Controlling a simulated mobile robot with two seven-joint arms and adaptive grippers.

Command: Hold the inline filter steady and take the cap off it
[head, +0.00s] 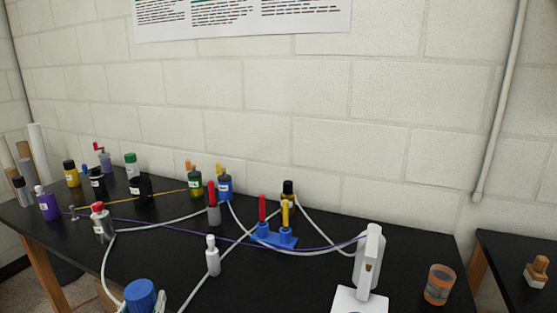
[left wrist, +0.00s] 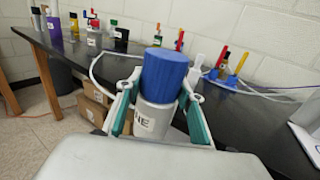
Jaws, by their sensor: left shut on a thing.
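The inline filter seems to be the pale grey cylinder (left wrist: 155,117) with a blue cap (left wrist: 164,76) in the left wrist view. A label on its front is partly hidden, with the letters "NE" showing. The cap sits on top of the body, which looks roughly upright. My left gripper (left wrist: 160,108) is shut around the pale body, one finger on each side, below the cap. In the head view the blue cap (head: 140,295) shows at the bottom edge, and most of the body is out of frame. My right gripper is in neither view.
The black bench (head: 325,265) carries several bottles at the back left and a blue holder (head: 274,241) with red and yellow items. White tubing crosses it. A small white bottle (head: 213,257), a white device (head: 369,257) and an orange-grey jar (head: 439,285) stand toward the right.

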